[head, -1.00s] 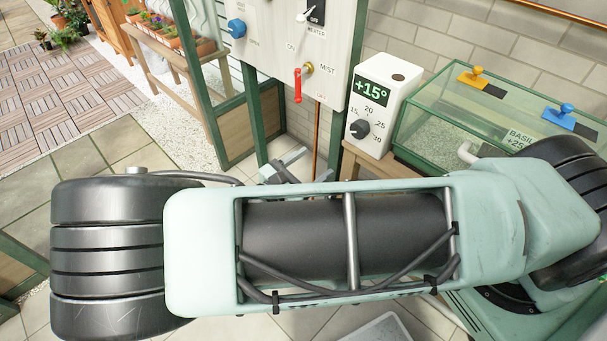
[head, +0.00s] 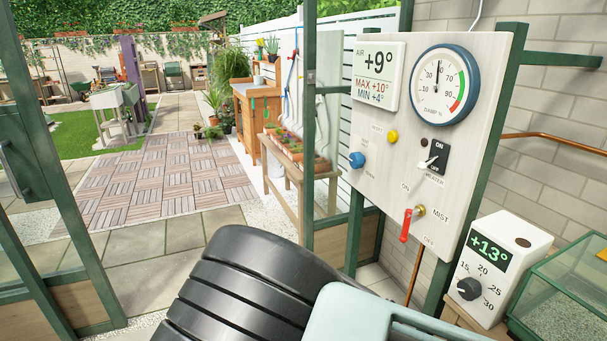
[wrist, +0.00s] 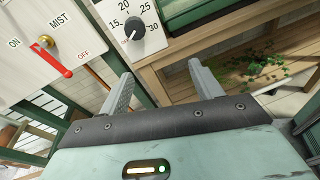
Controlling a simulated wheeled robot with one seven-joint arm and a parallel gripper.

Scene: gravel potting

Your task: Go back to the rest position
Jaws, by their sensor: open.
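My gripper (wrist: 164,88) shows in the wrist view with its two grey fingers apart and nothing between them. The fingers point toward the wooden bench below the white thermostat box. In the head view the gripper is hidden; only my arm shows, low in the middle. The thermostat box (head: 501,270) reads +13° and stands right of the control panel; its dial (wrist: 134,28) also shows at the top of the wrist view. The control panel (head: 385,205) carries a red mist lever (head: 405,225), which hangs down toward OFF.
A glass-topped propagator (head: 565,290) stands at the right edge. Green frame posts (head: 352,235) flank the panel. A wooden bench (wrist: 235,50) with a leafy plant (wrist: 262,64) below it is close to the gripper. Paved floor (head: 165,265) lies open at the left.

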